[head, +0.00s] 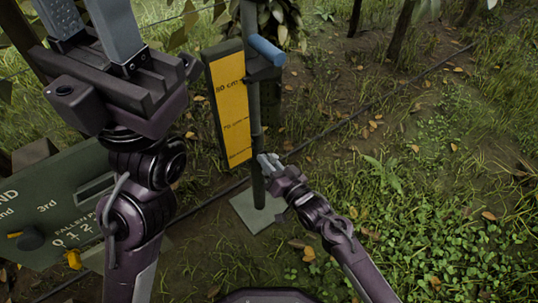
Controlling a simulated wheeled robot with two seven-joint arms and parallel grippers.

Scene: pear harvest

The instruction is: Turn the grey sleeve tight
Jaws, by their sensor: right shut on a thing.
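An upright grey pole (255,117) stands on a pale square base plate (246,216), with a blue grip (266,50) near its top. My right gripper (265,163) reaches in from the lower right and is shut at the pole, low down where the pole turns darker. The grey sleeve appears to be in its jaws there, but the fingers cover it and I cannot make out its edges or how tight it is. My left gripper (90,25) is raised large at the upper left, with its two fingers apart and nothing visible between them.
A yellow marked board (229,110) stands just left of the pole. A dark green lettered panel (65,185) with a knob and yellow tabs is at the lower left, partly behind my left arm. A thin dark line (365,111) crosses the ground. Open grass lies right.

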